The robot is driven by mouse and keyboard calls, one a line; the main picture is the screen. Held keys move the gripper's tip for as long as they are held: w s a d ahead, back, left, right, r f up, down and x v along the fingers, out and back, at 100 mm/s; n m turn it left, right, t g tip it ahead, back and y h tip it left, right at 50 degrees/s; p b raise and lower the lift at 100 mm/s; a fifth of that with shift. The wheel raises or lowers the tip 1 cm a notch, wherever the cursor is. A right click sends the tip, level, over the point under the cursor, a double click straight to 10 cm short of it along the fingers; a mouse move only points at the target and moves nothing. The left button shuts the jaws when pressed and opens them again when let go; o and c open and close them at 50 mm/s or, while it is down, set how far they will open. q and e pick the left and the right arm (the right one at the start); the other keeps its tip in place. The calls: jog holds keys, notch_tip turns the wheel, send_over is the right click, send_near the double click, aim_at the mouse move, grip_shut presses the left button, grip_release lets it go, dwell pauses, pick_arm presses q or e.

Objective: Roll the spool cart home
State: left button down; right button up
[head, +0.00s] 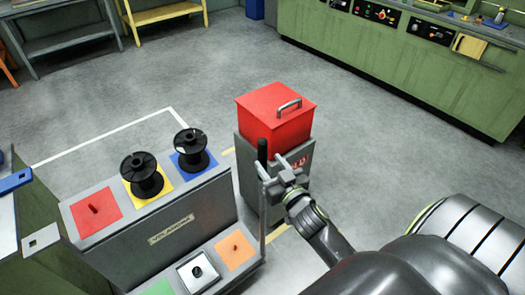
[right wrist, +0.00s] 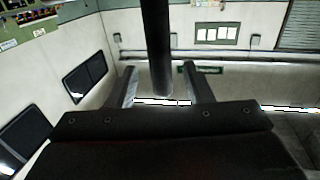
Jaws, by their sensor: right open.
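The spool cart (head: 150,258) is a grey stepped stand at lower left with coloured squares on two levels. One black spool (head: 144,178) stands on its yellow square, another (head: 191,153) on its blue square. A thin post with a black upright handle (head: 262,151) rises at the cart's right end. My right gripper (head: 279,171) is open beside this handle. In the right wrist view the black handle (right wrist: 157,45) comes down between the two spread fingers (right wrist: 161,86), with a gap on each side. My left gripper is out of view.
A red lidded box (head: 272,117) on a grey pedestal (head: 247,180) stands just behind my right gripper. White floor lines (head: 105,135) run behind the cart. A green counter (head: 400,75) is at upper right, benches (head: 165,14) at upper left. The middle floor is clear.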

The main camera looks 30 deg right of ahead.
aim_at(265, 157)
jog(key=shift+w+d, duration=0.15)
jog(key=shift+w, duration=1.15)
jog(key=shift+w+d, duration=0.15)
jog(key=shift+w, duration=1.1)
jog(key=shift+c, duration=0.5)
grip_shut()
